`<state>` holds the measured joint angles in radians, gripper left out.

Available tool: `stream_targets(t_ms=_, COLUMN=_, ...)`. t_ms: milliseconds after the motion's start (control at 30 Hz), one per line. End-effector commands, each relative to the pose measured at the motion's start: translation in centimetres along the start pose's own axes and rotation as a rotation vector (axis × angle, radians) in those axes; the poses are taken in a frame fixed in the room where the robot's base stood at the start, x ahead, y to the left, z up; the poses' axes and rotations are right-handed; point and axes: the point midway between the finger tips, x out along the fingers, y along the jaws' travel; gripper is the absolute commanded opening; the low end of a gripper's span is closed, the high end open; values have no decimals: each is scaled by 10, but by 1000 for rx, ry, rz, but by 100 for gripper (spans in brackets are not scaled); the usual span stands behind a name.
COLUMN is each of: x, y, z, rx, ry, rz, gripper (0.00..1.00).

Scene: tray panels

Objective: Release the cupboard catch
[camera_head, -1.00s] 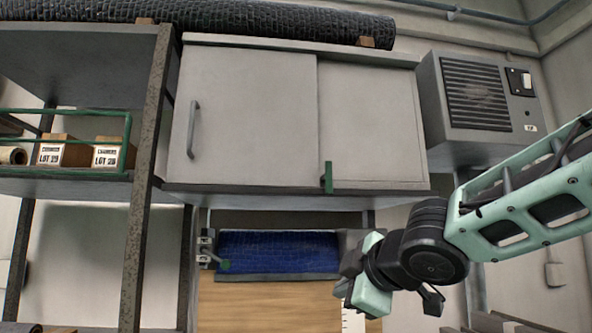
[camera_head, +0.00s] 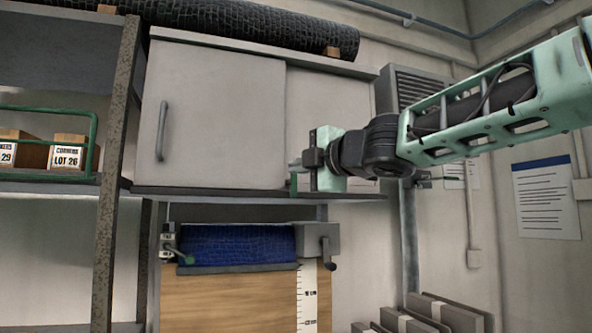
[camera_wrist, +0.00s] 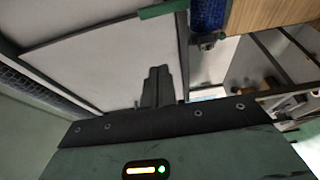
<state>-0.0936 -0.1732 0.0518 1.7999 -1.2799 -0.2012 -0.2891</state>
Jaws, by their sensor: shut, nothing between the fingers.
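The cupboard has a left sliding door (camera_head: 215,105) with a grey handle and a right door (camera_head: 328,100). A small green catch (camera_head: 293,184) stands at the lower edge where the doors meet. In the wrist view a green strip (camera_wrist: 161,10), seemingly the catch, is at the top edge. My gripper (camera_head: 296,163) is shut and empty, with its tips close beside the catch's upper part. I cannot tell whether they touch it. In the wrist view the closed fingers (camera_wrist: 156,85) point toward the pale door panel (camera_wrist: 105,62). My gripper hides part of the right door.
Below the cupboard is a blue textured roll (camera_head: 238,246) between brackets, above a wooden board (camera_head: 220,300). A dark roll (camera_head: 220,28) lies on top of the cupboard. A shelf with boxes (camera_head: 68,152) stands at left. A grey vented unit (camera_head: 420,82) is partly behind my arm.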

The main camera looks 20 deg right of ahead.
Motion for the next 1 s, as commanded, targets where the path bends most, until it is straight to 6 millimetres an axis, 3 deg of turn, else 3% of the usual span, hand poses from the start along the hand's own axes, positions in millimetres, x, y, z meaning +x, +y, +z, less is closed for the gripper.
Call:
stream_targets(t_ms=467, x=93, y=-1, z=0, rx=2, ry=1, rz=-2, gripper=0)
stream_targets(t_ms=700, x=80, y=1, z=31, rx=1, ry=-2, rz=0, gripper=0)
stream_targets(t_ms=1000, x=77, y=0, z=38, rx=1, ry=-1, rz=0, gripper=0)
